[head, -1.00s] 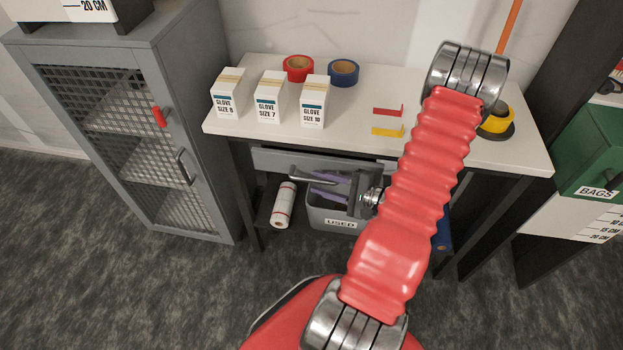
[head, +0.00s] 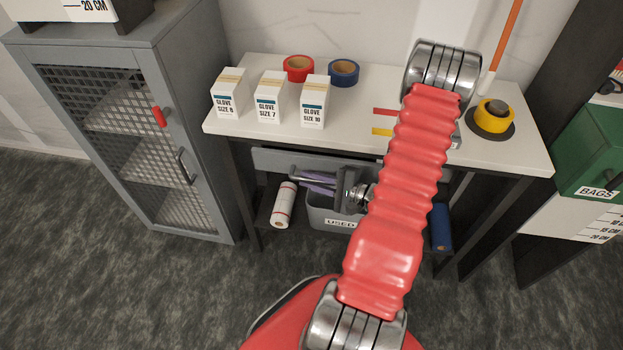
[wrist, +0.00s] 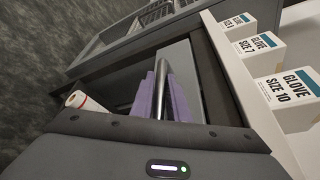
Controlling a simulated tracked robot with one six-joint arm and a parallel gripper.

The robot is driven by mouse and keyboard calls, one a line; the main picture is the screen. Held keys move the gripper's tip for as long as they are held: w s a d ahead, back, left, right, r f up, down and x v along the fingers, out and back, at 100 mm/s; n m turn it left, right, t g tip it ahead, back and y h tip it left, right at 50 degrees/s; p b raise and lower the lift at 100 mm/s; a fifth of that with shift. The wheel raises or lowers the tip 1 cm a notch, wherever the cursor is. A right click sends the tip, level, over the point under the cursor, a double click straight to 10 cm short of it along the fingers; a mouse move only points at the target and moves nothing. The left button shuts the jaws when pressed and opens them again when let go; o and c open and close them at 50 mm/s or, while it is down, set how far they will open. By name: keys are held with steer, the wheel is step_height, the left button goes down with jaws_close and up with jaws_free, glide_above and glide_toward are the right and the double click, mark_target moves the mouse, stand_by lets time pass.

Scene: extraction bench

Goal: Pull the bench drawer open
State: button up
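The bench drawer's grey front (head: 272,160) is a long strip just under the white bench top. It looks flush with the bench. In the wrist view the grey drawer front (wrist: 178,57) runs beside the dark bench frame. My gripper (head: 302,177) is low in front of the bench, pointing left, near the drawer's lower edge.
Several glove boxes (head: 268,98) and tape rolls (head: 299,68) stand on the bench top (head: 230,125). A mesh cabinet (head: 185,70) is left. Dark floor in front is clear.

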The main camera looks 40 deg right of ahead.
jaws_close()
